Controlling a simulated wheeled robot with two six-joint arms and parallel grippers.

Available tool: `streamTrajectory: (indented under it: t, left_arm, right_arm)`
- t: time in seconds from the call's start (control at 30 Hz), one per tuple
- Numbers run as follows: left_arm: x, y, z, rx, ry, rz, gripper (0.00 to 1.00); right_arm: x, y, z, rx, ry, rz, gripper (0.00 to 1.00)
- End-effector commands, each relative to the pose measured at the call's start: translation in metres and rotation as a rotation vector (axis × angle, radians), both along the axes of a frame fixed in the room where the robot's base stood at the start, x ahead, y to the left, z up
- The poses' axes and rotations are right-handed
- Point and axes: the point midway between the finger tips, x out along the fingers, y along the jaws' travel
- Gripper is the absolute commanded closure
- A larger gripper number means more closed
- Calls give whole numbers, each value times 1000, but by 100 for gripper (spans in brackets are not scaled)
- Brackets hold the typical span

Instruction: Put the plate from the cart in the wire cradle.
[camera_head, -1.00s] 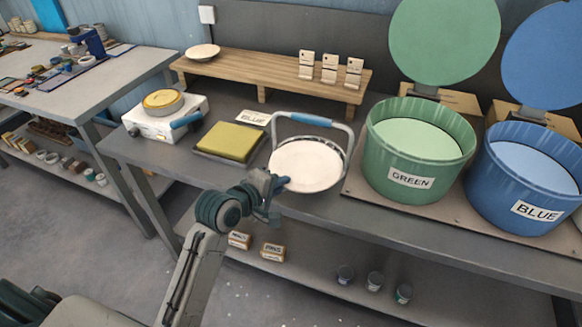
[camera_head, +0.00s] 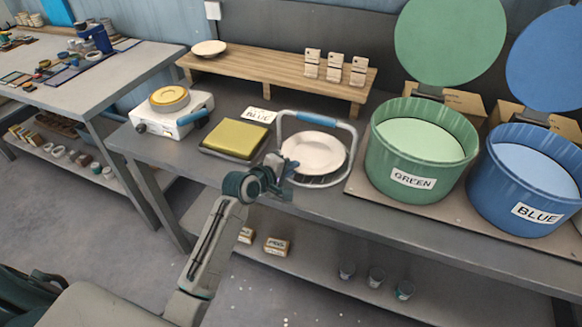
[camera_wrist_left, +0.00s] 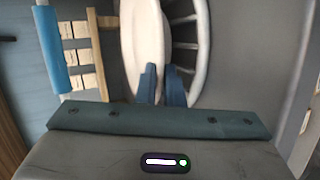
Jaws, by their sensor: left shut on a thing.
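The white plate (camera_head: 313,152) is over the wire cradle, overlapping its basket in the head view. My left gripper (camera_head: 288,168) is shut on the plate's near left rim. The wire cradle has a blue-topped handle (camera_head: 316,119) arching behind the plate, and its wire bars show below the plate's near edge. In the left wrist view the plate (camera_wrist_left: 144,40) is beside the cradle's curved bars (camera_wrist_left: 198,45), with the blue fingers (camera_wrist_left: 162,86) at its rim. I cannot tell whether the plate touches the bars. My right gripper is not in view.
A green bin (camera_head: 420,155) stands close right of the cradle, with a blue bin (camera_head: 525,185) beyond. A yellow-topped block (camera_head: 234,139) lies left, near a white device (camera_head: 172,112). A wooden shelf (camera_head: 270,75) with a dish and cards stands behind.

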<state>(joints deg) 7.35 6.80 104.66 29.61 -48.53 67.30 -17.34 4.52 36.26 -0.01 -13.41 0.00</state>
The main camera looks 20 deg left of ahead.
Motion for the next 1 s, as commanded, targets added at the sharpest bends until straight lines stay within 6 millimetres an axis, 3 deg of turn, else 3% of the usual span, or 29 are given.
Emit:
streamTrajectory:
  t: [0.17,0.2,0.3,0.67,1.0]
  left_arm:
    - [0,0,-1,-1,-3,0,100]
    - [0,0,-2,0,0,0,85]
    - [0,0,-2,0,0,0,71]
    - [-8,4,3,4,0,-1,71]
    - [-69,26,31,7,-1,-1,71]
  right_arm:
    - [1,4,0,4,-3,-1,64]
    - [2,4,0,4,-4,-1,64]
    - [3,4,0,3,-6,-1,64]
    - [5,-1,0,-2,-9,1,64]
    - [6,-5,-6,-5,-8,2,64]
